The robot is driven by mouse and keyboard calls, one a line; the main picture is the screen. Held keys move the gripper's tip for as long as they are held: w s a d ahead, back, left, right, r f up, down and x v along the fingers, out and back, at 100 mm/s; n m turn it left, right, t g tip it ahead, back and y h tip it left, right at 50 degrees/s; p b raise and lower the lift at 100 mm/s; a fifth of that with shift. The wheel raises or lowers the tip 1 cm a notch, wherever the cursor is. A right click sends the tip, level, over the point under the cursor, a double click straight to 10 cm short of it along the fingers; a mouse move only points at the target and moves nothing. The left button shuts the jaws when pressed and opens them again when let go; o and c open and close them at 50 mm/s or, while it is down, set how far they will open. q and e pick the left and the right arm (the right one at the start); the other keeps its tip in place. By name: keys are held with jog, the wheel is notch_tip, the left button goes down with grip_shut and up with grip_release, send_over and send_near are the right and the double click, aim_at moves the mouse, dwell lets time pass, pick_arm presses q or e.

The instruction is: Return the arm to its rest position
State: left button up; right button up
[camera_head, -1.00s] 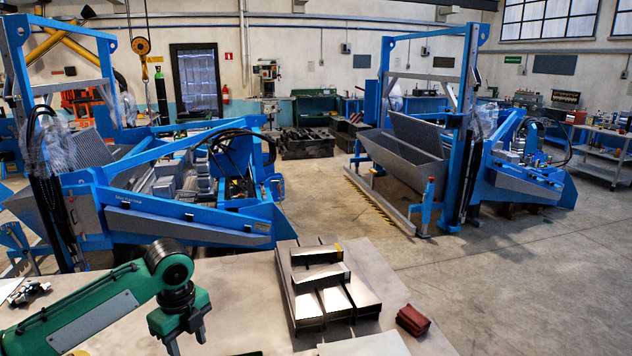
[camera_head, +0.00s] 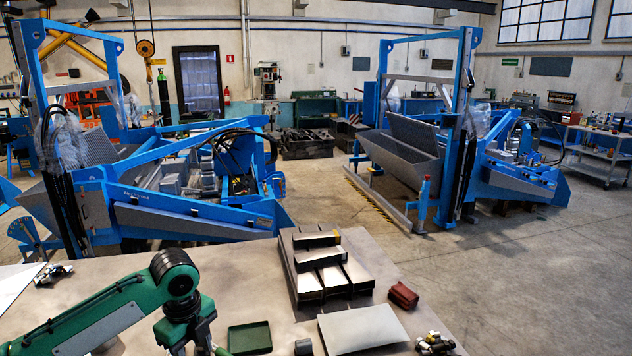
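My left arm, green with a black joint, comes in from the left over the table (camera_head: 265,275). My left gripper (camera_head: 188,343) is at the bottom edge of the picture, where its fingertips are cut off, so I cannot tell how far apart they are. I see nothing clearly held in it. A small dark green tray (camera_head: 250,338) lies just right of it on the table. My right arm and gripper are not in view.
In front lie a pale sheet (camera_head: 362,328), a small grey cylinder (camera_head: 303,347) and a small metal part (camera_head: 434,343). Small parts (camera_head: 52,274) lie at the left.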

pick_arm(q)
jog(key=s+d+f+n+t+h, duration=0.25)
jog(key=s+d+f+n, duration=0.45)
jog(key=s+d+f, duration=0.55)
jog(key=s+a+f+n+y, duration=0.1)
jog(key=s+a+f+n, duration=0.2)
jog(key=s+a+n, duration=0.4)
jog(key=s+a+f+n+y, duration=0.2)
jog(key=s+a+f+n, duration=0.15)
jog(key=s+n, duration=0.55)
notch_tip(320, 180, down, 36)
jog(key=s+r+m+b, duration=0.1)
jog(key=b, duration=0.4)
jog(key=s+a+f+g+b, duration=0.1)
jog(key=s+a+f+b, duration=0.1)
jog(key=s+f, duration=0.7)
jog(key=s+a+f+b, duration=0.2)
jog(key=s+f, duration=0.8)
jog(key=f, duration=0.6)
jog(key=shift+s+m+g+b, duration=0.15)
jog(key=shift+m+g+b, duration=0.2)
jog(key=shift+b, duration=0.15)
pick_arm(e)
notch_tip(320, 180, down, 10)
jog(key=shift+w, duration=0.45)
pick_arm(q)
jog(key=shift+c, duration=0.3)
